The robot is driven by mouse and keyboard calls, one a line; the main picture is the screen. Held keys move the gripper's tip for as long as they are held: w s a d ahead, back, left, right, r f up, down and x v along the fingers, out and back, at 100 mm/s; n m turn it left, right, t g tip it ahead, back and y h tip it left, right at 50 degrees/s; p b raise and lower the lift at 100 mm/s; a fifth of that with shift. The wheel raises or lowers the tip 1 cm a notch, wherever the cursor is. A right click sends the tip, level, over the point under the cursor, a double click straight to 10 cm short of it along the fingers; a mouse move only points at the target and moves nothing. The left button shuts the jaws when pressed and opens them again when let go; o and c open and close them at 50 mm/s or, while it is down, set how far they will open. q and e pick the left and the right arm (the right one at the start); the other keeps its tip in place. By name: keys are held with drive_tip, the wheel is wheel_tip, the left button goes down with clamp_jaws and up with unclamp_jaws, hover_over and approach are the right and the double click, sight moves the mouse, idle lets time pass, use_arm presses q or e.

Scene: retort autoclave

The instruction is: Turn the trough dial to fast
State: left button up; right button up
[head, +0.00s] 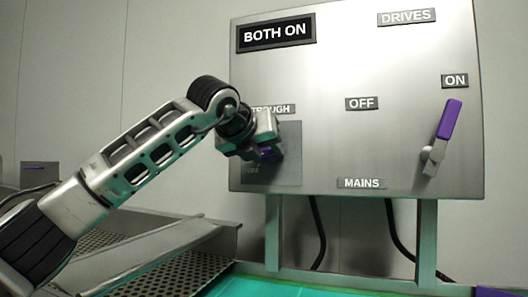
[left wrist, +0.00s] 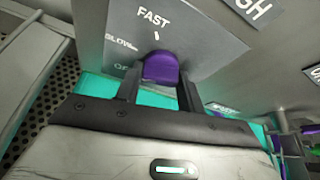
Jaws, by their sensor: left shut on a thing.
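The purple trough dial (left wrist: 161,68) sits on a grey plate (left wrist: 190,30) marked FAST, SLOW and OFF, in the left wrist view. My left gripper (left wrist: 159,82) is shut on it, one finger on each side. A white tick shows between the dial and the word FAST. Which mark the dial points to I cannot tell for sure. In the head view the dial (head: 269,153) is mostly hidden behind my left gripper (head: 262,148), which also covers part of the plate and of the TROUGH label (head: 273,109). My right gripper is not in view.
The steel panel (head: 340,60) carries BOTH ON, DRIVES, ON, OFF and MAINS labels. A purple-handled lever (head: 450,118) stands up at the right, near ON. Perforated metal trays (head: 180,258) lie below my left arm. A teal surface (head: 290,288) is under the panel.

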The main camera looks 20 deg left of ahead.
use_arm(q)
drive_tip(key=m+y, duration=0.1)
drive_tip(key=m, duration=0.1)
drive_tip(key=shift+d+m+y, duration=0.15)
drive_tip(key=shift+m+y, duration=0.15)
drive_tip(key=shift+y, duration=0.1)
drive_tip(key=shift+f+m+y+b, duration=0.1)
drive_tip(key=shift+m+y+b, duration=0.3)
drive_tip(key=shift+m+y, duration=0.6)
drive_tip(key=shift+d+m+t+y+b, duration=0.1)
drive_tip(key=shift+m+t+y+b, duration=0.3)
drive_tip(key=shift+m, duration=0.7)
drive_tip(key=shift+m+y, duration=0.4)
drive_tip(key=shift+m, duration=0.2)
drive_tip(key=shift+m+t+y+b, duration=0.3)
drive_tip(key=shift+m+y+b, duration=0.25)
drive_tip(key=shift+m, duration=0.25)
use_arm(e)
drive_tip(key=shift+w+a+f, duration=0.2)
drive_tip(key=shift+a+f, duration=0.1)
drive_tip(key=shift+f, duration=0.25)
use_arm(q)
drive_tip(key=o, duration=1)
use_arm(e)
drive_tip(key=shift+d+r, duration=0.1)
